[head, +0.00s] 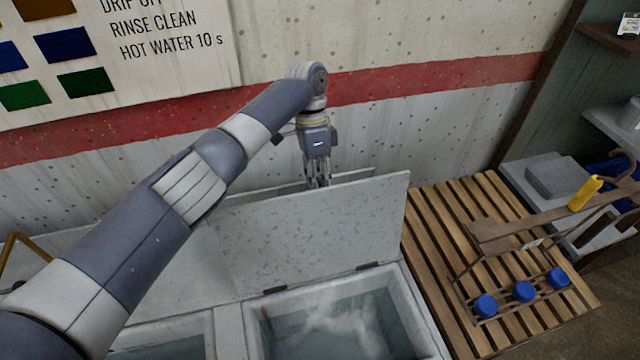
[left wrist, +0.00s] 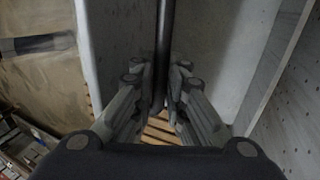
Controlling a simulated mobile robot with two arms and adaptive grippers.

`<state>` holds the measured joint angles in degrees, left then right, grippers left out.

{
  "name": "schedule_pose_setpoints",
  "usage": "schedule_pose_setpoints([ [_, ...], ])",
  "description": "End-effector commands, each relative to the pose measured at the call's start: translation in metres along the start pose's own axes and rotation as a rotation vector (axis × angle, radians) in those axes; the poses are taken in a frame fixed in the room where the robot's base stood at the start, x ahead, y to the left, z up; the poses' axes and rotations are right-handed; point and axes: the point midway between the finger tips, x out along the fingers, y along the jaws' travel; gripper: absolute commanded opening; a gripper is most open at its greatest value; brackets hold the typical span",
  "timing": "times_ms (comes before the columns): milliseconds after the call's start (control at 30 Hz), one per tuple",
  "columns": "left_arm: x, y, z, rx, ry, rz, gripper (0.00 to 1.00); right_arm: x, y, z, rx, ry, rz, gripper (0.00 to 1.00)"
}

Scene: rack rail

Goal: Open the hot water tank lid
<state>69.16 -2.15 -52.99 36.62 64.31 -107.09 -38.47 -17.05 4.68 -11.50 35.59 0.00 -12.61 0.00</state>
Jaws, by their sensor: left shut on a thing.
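The hot water tank lid (head: 320,235) is a speckled pale panel. In the head view it stands raised, near upright, on hinges at the back of the tank (head: 412,305). The tank is uncovered, and water with white steam shows inside. My left gripper (head: 318,184) is at the lid's far side, its fingertips partly hidden by the lid's top edge. In the left wrist view its fingers (left wrist: 160,100) are shut on a dark bar, the lid handle (left wrist: 164,50). My right gripper is not in view.
A wooden slatted bench (head: 440,230) stands right of the tank, holding a rack (head: 520,232) with blue-capped items and a yellow grip. Another water-filled basin (head: 165,348) lies left of the tank. The wall (head: 430,50) is close behind.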

Motion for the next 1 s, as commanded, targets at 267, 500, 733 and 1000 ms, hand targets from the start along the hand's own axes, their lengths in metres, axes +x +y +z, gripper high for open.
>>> schedule_pose_setpoints([
  [267, 0.0038, -0.0056, 0.003, -0.007, -0.002, -0.01, 0.0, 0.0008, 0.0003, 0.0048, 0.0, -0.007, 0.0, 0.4],
  [500, 0.0031, -0.0055, 0.0034, -0.008, -0.002, -0.009, 0.33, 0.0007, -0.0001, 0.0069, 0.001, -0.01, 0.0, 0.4],
  [733, 0.0013, -0.0042, 0.0018, -0.006, 0.001, -0.009, 0.33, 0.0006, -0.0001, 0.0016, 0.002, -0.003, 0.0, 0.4],
  [1000, 0.0006, -0.003, 0.0011, -0.004, 0.001, -0.007, 0.33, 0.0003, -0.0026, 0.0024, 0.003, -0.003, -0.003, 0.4],
])
